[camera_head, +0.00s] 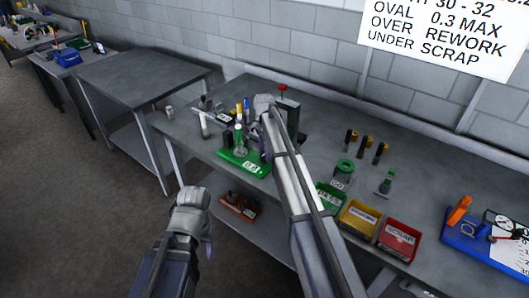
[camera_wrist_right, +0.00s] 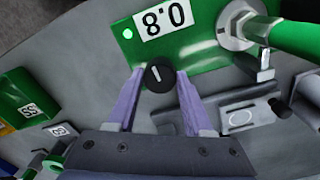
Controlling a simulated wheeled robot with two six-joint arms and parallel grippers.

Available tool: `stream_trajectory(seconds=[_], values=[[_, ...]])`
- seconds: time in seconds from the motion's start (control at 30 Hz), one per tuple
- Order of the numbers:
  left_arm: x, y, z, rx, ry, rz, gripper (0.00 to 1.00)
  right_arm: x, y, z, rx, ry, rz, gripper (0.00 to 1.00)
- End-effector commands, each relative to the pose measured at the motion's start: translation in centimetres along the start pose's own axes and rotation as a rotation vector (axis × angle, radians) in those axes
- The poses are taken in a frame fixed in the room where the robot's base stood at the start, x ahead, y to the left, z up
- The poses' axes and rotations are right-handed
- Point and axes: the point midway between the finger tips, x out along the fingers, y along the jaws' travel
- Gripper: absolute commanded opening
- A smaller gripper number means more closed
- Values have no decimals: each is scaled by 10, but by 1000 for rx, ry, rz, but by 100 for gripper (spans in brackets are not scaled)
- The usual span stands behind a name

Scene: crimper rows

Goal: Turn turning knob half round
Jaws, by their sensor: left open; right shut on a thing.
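The turning knob (camera_wrist_right: 156,76) is a small round black knob with a short white line, at the edge of a green block labelled 0.8 (camera_wrist_right: 200,52). In the right wrist view the line runs nearly up and down, tilted slightly. My right gripper (camera_wrist_right: 161,80) has its two purple fingers shut on the knob's sides. In the head view the green block (camera_head: 233,160) stands on the table, and my right arm hides the knob. My left gripper (camera_head: 207,240) is open and empty in front of the table, apart from everything.
Green, yellow (camera_head: 358,218) and red bins (camera_head: 398,241) stand at the table's front, right of my right arm. A green-handled tool (camera_wrist_right: 295,38) rises beside the knob. A blue tray (camera_head: 475,247) lies far right. An empty grey table (camera_head: 140,72) stands left.

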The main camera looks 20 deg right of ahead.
Motion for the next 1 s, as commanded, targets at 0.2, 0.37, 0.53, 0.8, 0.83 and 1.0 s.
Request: stream_trajectory(seconds=[0.2,0.37,0.53,0.8,0.83,1.0], values=[[0,0,0,0,0,0,50,0,0,0,84,-2,0,0],[0,0,0,0,0,0,50,0,0,0,114,-2,0,0],[0,0,0,0,0,0,50,0,0,0,125,-3,0,0],[0,0,0,0,0,0,50,0,0,0,125,-3,0,0],[0,0,0,0,0,0,50,0,0,0,124,-3,0,0],[0,0,0,0,0,0,50,0,0,0,124,-3,0,68]])
